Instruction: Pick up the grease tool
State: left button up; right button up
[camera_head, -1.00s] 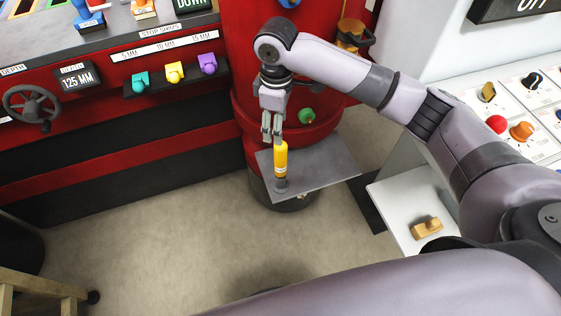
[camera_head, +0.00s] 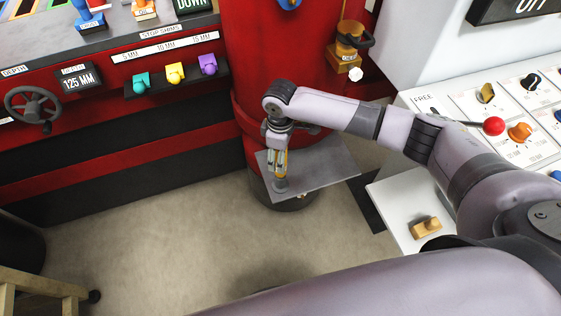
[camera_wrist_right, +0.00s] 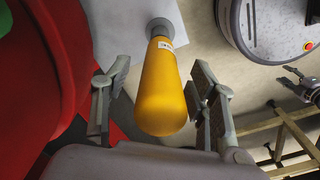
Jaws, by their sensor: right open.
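The grease tool (camera_wrist_right: 164,95) is a yellow-orange cylinder with a grey end and a small white label. It stands upright on a small grey shelf (camera_head: 325,166) at the base of the red press column. My right gripper (camera_head: 279,167) has come down over it in the head view and hides most of it. In the right wrist view the open fingers of my right gripper (camera_wrist_right: 158,100) are on either side of the yellow body, with a gap visible at each side. My left gripper is not seen in the head view.
The red press column (camera_head: 275,70) rises right behind the shelf. A white console (camera_head: 500,120) with knobs and a red-ball lever stands at right. A lower white ledge (camera_head: 405,205) holds a small wooden-coloured piece (camera_head: 426,227). The floor in front is clear.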

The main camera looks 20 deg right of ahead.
jog(key=shift+c, duration=0.5)
jog(key=shift+r, duration=0.1)
grip_shut()
